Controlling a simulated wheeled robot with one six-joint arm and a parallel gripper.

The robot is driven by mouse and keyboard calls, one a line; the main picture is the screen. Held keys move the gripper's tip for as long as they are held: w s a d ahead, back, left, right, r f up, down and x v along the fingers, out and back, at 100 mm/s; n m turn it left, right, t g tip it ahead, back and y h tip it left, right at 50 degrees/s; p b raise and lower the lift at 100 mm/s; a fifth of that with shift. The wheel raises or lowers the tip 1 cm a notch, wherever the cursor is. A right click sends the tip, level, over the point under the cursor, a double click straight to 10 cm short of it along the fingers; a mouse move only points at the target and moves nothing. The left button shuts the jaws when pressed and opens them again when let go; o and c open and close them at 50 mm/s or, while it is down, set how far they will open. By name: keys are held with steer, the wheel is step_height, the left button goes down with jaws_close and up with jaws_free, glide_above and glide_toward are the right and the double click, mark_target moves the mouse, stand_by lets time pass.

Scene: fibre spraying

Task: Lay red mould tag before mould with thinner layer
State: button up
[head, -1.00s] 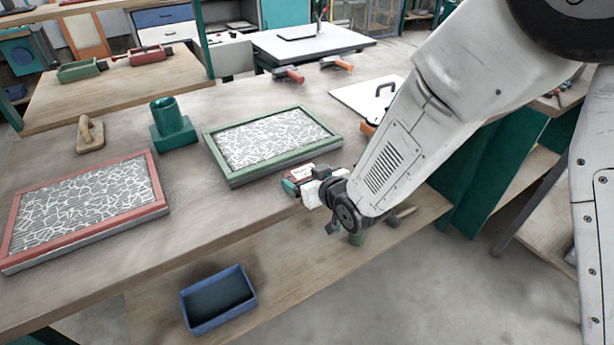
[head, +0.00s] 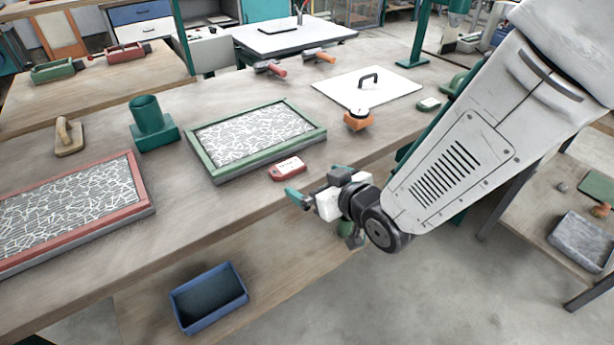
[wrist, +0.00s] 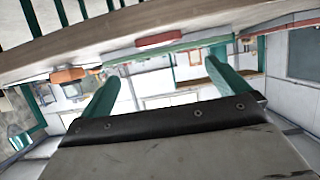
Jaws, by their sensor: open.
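The red mould tag (head: 288,168) lies flat on the bench just in front of the green-framed mould (head: 222,171). The green mould's white fibre layer covers its mesh. The red-framed mould (head: 146,212) lies to the left, also with white fibres over its mesh; I cannot tell surely which layer is thinner. My gripper (head: 298,196) is open and empty at the bench's front edge, a short gap from the tag. In the wrist view, my two green fingers (wrist: 160,85) are spread, and the red tag (wrist: 160,38) shows beyond them on the bench.
A green cup holder (head: 150,125), a wooden float (head: 68,138), an orange block (head: 357,120) and a white board with a black handle (head: 385,92) stand on the bench. A blue bin (head: 208,297) is on the shelf below. The front strip left of the tag is clear.

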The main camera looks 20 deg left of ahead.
steer(key=shift+s+d+r, duration=0.15)
steer(key=shift+s+d, duration=0.15)
steer(key=d+r+m+g+h, duration=0.1)
steer(key=d+r+m+h, duration=0.25)
steer(key=d, duration=0.85)
steer(key=d+r+m+g+h, duration=0.1)
steer(key=d+r+m+h, duration=0.3)
steer(key=d, duration=0.9)
steer(key=s+d+r+m+g+h, duration=0.1)
steer(key=s+d+r+g, duration=0.2)
steer(key=s, duration=0.6)
steer(key=s+d+r+m+g+h, duration=0.1)
steer(key=s+d+r, duration=0.3)
steer(key=s+d, duration=0.4)
steer(key=shift+s+r+g+h, duration=0.15)
steer(key=shift+s+g+h, duration=0.2)
steer(key=shift+s+g, duration=0.6)
